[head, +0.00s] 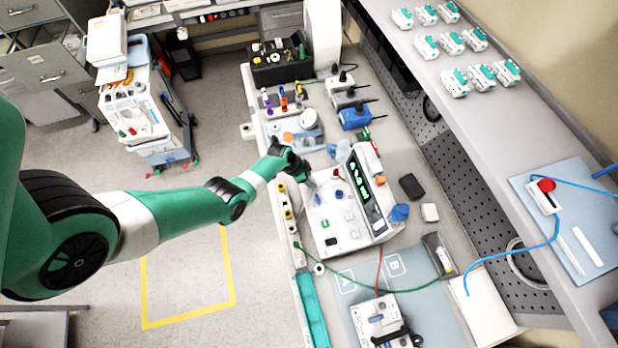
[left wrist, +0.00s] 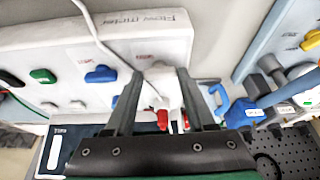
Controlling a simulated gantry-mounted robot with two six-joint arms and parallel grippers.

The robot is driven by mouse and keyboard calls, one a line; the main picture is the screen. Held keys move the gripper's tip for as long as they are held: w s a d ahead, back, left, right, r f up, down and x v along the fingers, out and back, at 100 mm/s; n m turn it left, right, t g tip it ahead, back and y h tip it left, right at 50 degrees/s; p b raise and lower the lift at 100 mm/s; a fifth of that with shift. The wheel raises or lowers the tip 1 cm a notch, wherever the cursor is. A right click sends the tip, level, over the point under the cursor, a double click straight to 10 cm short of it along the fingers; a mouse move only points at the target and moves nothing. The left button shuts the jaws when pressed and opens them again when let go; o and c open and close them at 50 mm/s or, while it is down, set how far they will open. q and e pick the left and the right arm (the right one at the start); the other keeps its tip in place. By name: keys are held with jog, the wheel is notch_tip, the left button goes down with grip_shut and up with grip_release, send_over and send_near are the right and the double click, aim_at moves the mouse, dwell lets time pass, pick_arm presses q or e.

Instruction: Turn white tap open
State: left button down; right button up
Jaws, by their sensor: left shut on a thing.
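In the left wrist view the fingers (left wrist: 159,76) are closed on a white tap (left wrist: 163,90) at the edge of a white panel (left wrist: 85,52) marked "Flow meter". A thin white tube runs down to the tap. The arm and gripper mostly hide the tap in the head view. My right gripper is in neither view.
Blue, green and red knobs, such as the blue knob (left wrist: 100,75), sit on the panel near my fingers. A green cable (head: 385,290) crosses the bench in front. Several small white-green units (head: 452,42) stand on the right shelf.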

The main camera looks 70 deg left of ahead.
pick_arm(q)
jog(key=n, duration=0.1)
jog(key=n+y, duration=0.1)
jog(key=n, duration=0.1)
jog(key=n+y+p, duration=0.1)
jog(key=n, duration=0.1)
jog(key=shift+w+d, duration=0.1)
jog(key=shift+d, duration=0.15)
jog(key=shift+d+n+g+y+b, duration=0.15)
jog(key=shift+n+g+y+b, duration=0.4)
jog(key=shift+n, duration=1.65)
jog(key=shift+c, duration=1.2)
grip_release()
